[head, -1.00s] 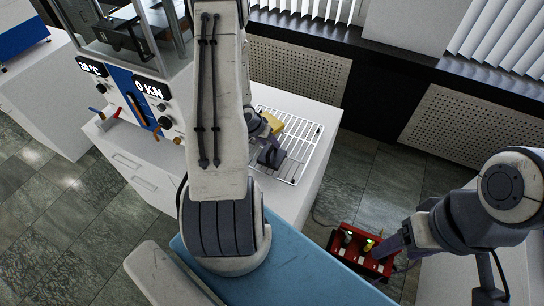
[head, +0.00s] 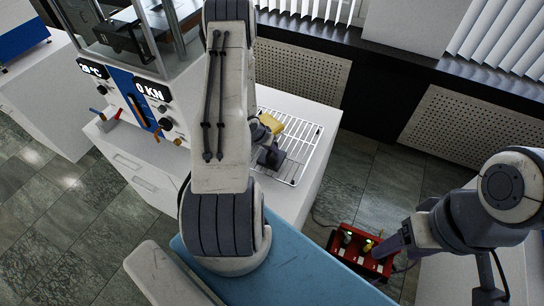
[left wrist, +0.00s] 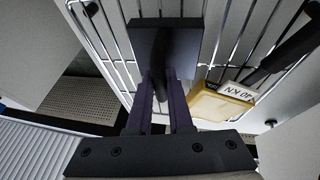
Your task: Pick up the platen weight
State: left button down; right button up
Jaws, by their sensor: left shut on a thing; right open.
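The platen weight looks to be the dark grey block (left wrist: 166,45) with a thin dark stem, seen over a wire rack in the left wrist view. My left gripper (left wrist: 164,95) has its purple fingers shut on that stem. In the head view the dark block (head: 270,156) shows at the rack, partly behind my left arm. I cannot tell whether it touches the rack. A yellow block (left wrist: 222,103) with a kN label lies beside it; it also shows in the head view (head: 272,124). My right gripper (head: 390,247) is open above a red crate.
The wire rack (head: 306,150) lies on a white cabinet top. A press with a 0 KN display (head: 150,90) stands to the left. The red crate (head: 345,255) holds several small items. A dark bar (left wrist: 292,50) shows right of the yellow block.

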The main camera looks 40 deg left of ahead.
pick_arm(q)
jog(key=shift+w+r, duration=0.1)
jog(key=shift+r, duration=0.05)
jog(key=shift+a+r, duration=0.1)
jog(key=shift+r, duration=0.7)
notch_tip(320, 180, up, 2)
jog(key=shift+r, duration=0.1)
jog(key=s+d+r+b, duration=0.3)
jog(key=d+r, duration=0.4)
jog(key=d, duration=0.4)
jog(key=shift+d, duration=0.2)
